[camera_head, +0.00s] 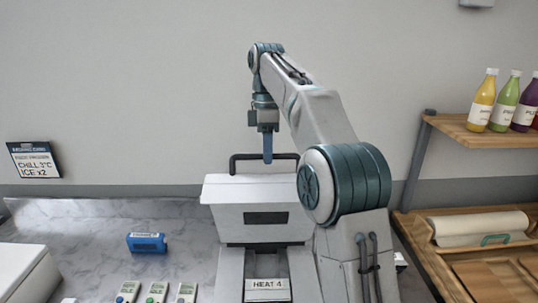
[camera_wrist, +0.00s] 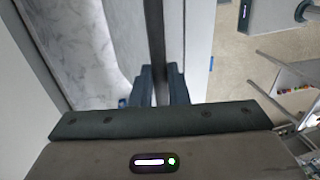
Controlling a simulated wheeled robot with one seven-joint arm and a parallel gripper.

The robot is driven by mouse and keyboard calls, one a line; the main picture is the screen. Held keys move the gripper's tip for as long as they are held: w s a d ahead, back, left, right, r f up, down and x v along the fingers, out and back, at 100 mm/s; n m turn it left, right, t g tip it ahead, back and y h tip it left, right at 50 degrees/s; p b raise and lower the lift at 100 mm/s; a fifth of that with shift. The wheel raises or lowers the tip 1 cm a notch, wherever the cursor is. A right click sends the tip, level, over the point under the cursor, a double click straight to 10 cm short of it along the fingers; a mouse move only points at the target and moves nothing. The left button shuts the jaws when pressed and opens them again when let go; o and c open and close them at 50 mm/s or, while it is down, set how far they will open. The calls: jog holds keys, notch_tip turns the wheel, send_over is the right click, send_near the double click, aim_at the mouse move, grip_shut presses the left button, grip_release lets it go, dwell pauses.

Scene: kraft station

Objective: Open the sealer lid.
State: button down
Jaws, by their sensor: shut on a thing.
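The sealer has a white lid (camera_head: 232,190) with a dark window on its front and a dark bar handle (camera_head: 236,160) along its top. A "HEAT 4" label (camera_head: 267,284) shows on the sealer body below. My gripper (camera_head: 267,158) points down at the handle from above. In the wrist view, the fingers of my gripper (camera_wrist: 161,85) are shut on the dark handle bar (camera_wrist: 154,35), one on each side of it. My forearm stands close to the lid's right side and hides part of that area. I cannot tell whether the lid is raised at all.
A blue device (camera_head: 147,243) and several small labelled items (camera_head: 157,291) lie on the marble counter (camera_head: 90,235) at left. A white box (camera_head: 25,275) fills the left front corner. Bottles (camera_head: 506,100) stand on the right wooden shelf, above a roll (camera_head: 480,224). A sign (camera_head: 33,159) hangs at left.

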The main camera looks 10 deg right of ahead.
jog(key=shift+w+f, duration=0.35)
jog(key=shift+r, duration=0.15)
jog(key=shift+d+r, duration=0.1)
jog(key=shift+r, duration=0.1)
jog(key=c, duration=1.8)
grip_release()
jog(key=o, duration=0.4)
jog(key=shift+w+f, duration=0.1)
jog(key=shift+w, duration=0.4)
